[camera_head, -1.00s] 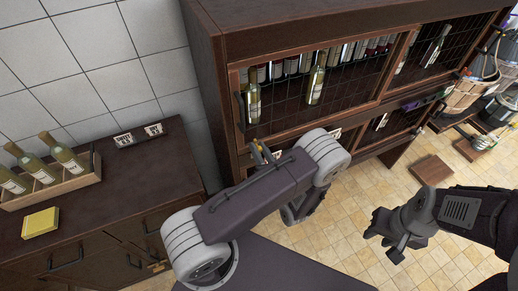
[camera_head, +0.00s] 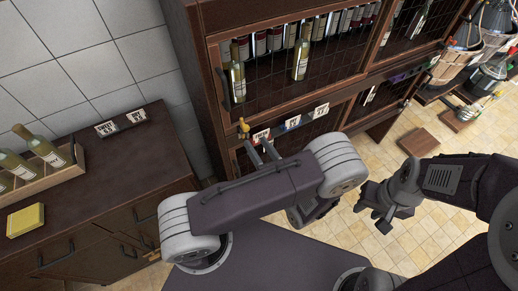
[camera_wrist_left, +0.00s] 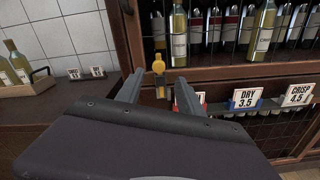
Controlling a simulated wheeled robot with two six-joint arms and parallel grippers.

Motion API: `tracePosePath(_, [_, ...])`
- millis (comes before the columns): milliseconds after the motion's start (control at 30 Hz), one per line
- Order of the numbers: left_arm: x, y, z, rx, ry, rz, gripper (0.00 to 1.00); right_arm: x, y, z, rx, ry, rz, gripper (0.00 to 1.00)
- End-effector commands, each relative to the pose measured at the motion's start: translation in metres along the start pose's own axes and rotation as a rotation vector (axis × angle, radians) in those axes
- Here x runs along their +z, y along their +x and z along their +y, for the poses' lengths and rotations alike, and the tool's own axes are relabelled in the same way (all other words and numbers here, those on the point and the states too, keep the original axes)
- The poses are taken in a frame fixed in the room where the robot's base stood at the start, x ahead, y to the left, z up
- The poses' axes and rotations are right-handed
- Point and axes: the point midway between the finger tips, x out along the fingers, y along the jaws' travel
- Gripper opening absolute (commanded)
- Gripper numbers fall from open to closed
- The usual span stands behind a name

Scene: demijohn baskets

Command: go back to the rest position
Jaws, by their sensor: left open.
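My left gripper (camera_head: 262,154) is in front of the wine cabinet, its two fingers apart and nothing held between them. In the left wrist view the fingers (camera_wrist_left: 158,92) point toward the cabinet. A small yellow-topped item (camera_wrist_left: 158,66) shows beyond them, in the gap between them; it also shows in the head view (camera_head: 243,128) at the cabinet front, just above the fingertips. My right gripper (camera_head: 377,211) hangs over the tiled floor, clear of the furniture; whether its jaws are parted is unclear.
The dark cabinet (camera_head: 195,60) holds wine bottles behind wire mesh. Price cards (camera_wrist_left: 245,98) line its shelf edge. A sideboard (camera_head: 100,180) at left bears a bottle crate (camera_head: 50,182) and a yellow block (camera_head: 25,220). Wicker-covered demijohns (camera_head: 455,65) stand at the far right.

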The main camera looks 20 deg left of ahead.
Motion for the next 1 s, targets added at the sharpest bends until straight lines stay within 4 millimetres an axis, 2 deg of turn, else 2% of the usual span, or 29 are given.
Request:
tracePosePath(167, [0.000,-0.011,0.000,0.000,-0.001,0.001,0.44,0.000,0.003,0.000,0.000,0.000,0.000,0.35])
tracePosePath(667, [0.000,-0.009,0.004,0.020,-0.009,0.015,0.44,0.000,0.002,0.000,0.000,0.000,0.000,0.35])
tracePosePath(767, [-0.007,0.003,0.036,0.164,-0.087,0.136,0.44,0.000,0.002,0.000,0.000,0.000,0.000,0.35])
tracePosePath(867, [-0.032,0.003,0.101,0.492,-0.310,0.412,0.44,0.000,0.002,0.000,0.000,0.000,0.000,0.35])
tracePosePath(900, [-0.045,-0.008,0.123,0.646,-0.441,0.540,0.44,0.000,0.002,0.000,0.000,0.000,0.000,0.35])
tracePosePath(933, [-0.054,-0.019,0.134,0.761,-0.552,0.633,0.44,0.000,0.002,0.000,0.000,0.000,0.000,0.35])
tracePosePath(1000, [-0.067,-0.049,0.142,1.014,-0.842,0.829,0.44,0.000,0.002,0.000,0.000,0.000,0.000,0.35])
